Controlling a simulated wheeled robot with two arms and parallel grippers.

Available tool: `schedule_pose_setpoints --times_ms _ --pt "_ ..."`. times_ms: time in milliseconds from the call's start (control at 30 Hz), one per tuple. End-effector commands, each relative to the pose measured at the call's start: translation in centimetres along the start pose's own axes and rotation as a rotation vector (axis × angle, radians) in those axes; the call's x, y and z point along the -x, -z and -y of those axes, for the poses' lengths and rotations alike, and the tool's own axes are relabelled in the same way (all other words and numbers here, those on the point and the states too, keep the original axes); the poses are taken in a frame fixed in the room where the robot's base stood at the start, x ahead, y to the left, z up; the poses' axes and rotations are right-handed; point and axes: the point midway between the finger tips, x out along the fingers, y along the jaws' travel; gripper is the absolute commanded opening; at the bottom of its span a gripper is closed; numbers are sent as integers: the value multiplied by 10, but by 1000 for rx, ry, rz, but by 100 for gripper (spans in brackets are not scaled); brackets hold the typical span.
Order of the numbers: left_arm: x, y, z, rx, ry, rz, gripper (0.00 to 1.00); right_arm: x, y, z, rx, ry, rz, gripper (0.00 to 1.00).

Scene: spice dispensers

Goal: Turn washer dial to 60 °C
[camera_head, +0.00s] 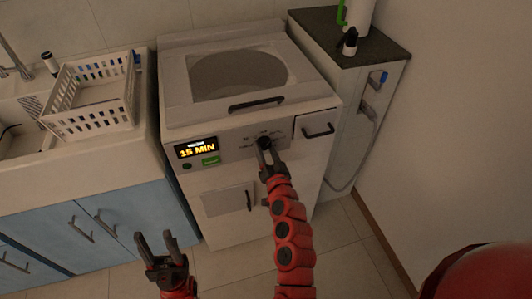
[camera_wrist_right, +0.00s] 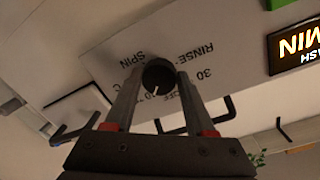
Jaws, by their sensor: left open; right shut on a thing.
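The white washer (camera_head: 245,115) stands against the wall, and its small black dial (camera_head: 264,141) is on the front panel. In the right wrist view the dial (camera_wrist_right: 158,75) is round with a short white pointer mark. Printed labels around it include RINSE, SPIN and 30; others are partly hidden by my fingers. My right gripper (camera_head: 265,149) reaches up to the panel and is shut on the dial, one finger on each side, as the right wrist view (camera_wrist_right: 157,85) shows. My left gripper (camera_head: 157,241) is open and empty, low in front of the washer, away from it.
The washer's lit display (camera_head: 197,149) reads 15 MIN, with a green button (camera_head: 210,160) below. A white basket (camera_head: 95,95) sits on the counter at left above blue cabinets (camera_head: 90,230). A dark-topped cabinet (camera_head: 345,45) stands at right. The floor in front is clear.

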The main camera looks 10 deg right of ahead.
Motion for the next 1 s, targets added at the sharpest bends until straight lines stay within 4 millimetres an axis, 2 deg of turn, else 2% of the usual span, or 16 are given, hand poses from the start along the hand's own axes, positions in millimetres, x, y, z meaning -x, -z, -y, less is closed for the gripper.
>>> schedule_pose_setpoints --times_ms 600,1000 --pt "17 -3 -1 0 0 0 50 0 2 0 -581 5 31 0" --pt "20 -4 -1 0 0 0 50 0 3 1 -864 10 49 0"
